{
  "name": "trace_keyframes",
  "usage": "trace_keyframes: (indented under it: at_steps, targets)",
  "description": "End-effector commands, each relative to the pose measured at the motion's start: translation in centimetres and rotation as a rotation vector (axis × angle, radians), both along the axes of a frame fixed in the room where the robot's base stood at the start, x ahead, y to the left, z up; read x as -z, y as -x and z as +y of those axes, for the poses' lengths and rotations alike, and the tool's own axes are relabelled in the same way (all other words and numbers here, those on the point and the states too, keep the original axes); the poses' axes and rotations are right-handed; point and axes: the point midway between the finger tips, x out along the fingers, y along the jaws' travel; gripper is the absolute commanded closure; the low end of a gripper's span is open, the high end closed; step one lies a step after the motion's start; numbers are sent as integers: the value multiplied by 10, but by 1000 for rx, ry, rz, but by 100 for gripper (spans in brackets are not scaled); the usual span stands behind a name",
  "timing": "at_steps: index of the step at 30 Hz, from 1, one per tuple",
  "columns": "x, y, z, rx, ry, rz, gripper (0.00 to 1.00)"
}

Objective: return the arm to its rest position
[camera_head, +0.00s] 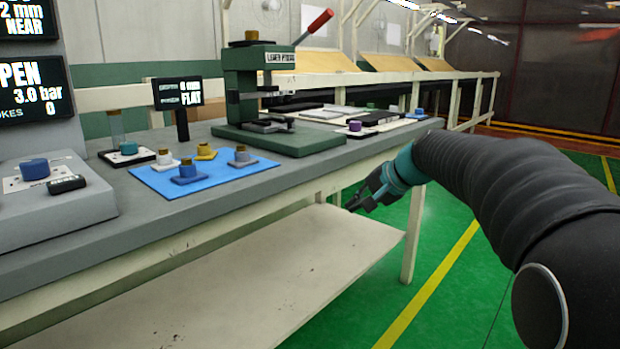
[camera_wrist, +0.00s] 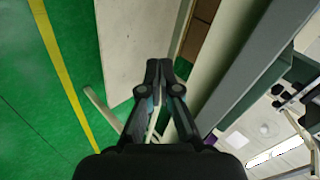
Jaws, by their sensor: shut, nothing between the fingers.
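My gripper (camera_head: 364,202) hangs in front of the workbench's front edge, lower than the bench top and above the level of the lower shelf. It is shut and empty. In the wrist view my gripper (camera_wrist: 160,66) shows its two dark fingers together, with the pale lower shelf (camera_wrist: 125,35) and the green floor behind. My black sleeved arm comes in from the right side of the head view. Nothing is seen touching the fingers.
The grey bench top (camera_head: 300,172) holds a green lever press (camera_head: 262,85), a blue mat (camera_head: 165,185) with several clips, and a small display (camera_head: 178,92). Open green floor (camera_head: 470,270) with a yellow line lies to the right.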

Motion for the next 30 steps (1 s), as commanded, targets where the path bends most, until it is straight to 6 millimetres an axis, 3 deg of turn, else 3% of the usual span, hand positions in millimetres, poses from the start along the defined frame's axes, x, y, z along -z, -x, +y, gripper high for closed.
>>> trace_keyframes:
  at_steps: [6, 12, 18, 24, 30]
  targets:
    - [59, 101, -19, -106, 288, 70, 100]
    - [99, 195, -39, -213, 520, 103, 100]
    - [130, 274, -55, -299, 696, 107, 100]
    - [146, 331, -63, -334, 796, 74, 100]
    - [135, 347, -57, -321, 812, 0, 100]
